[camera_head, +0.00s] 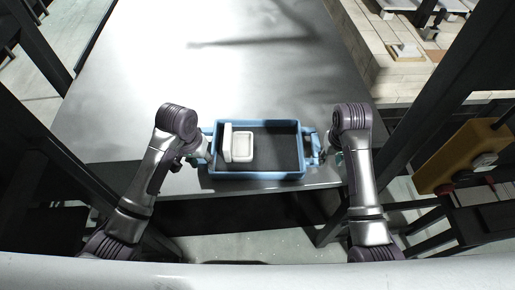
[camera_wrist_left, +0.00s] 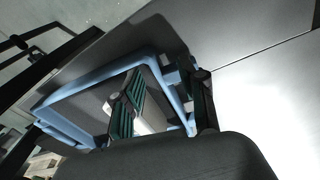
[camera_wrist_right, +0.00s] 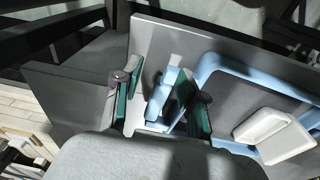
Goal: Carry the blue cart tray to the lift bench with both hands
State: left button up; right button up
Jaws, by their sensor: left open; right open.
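The blue cart tray (camera_head: 257,176) sits on the grey metal bench top near its front edge. It has a dark floor and holds a white square dish (camera_head: 241,147) with another white piece standing beside it, on the tray's left side. My left gripper (camera_head: 205,150) is at the tray's left end; in the left wrist view its open fingers (camera_wrist_left: 165,100) are on either side of the tray's end wall and handle. My right gripper (camera_head: 327,156) is at the right end; in the right wrist view its open fingers (camera_wrist_right: 160,105) are on either side of the blue handle (camera_wrist_right: 161,95).
The grey bench top (camera_head: 200,70) is wide and clear behind the tray. A pale brick kiln car deck (camera_head: 385,60) lies at the upper right. A yellow box (camera_head: 463,155) stands at the right. Dark posts flank the bench.

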send_near(317, 144)
jog(key=shift+s+d+g, duration=0.4)
jog(key=shift+s+d, duration=0.05)
jog(key=shift+s, duration=0.15)
pick_arm(q)
jog(key=w+a+r+n+g, duration=0.1)
jog(key=w+a+r, duration=0.2)
jog(key=w+r, duration=0.4)
jog(key=w, duration=0.2)
jog(key=shift+w+a+r+n+y, duration=0.15)
jog(key=shift+w+r+n+y, duration=0.15)
jog(key=shift+w+y, duration=0.1)
pick_arm(e)
jog(key=w+r, duration=0.2)
jog(key=r, duration=0.1)
jog(key=shift+w+a+r, duration=0.1)
jog(key=shift+a, duration=0.25)
pick_arm(q)
jog(key=shift+f, duration=0.15)
notch_tip(317, 144, down, 14)
jog(key=shift+r, duration=0.15)
pick_arm(e)
notch_tip(317, 144, down, 14)
jog(key=shift+r, duration=0.1)
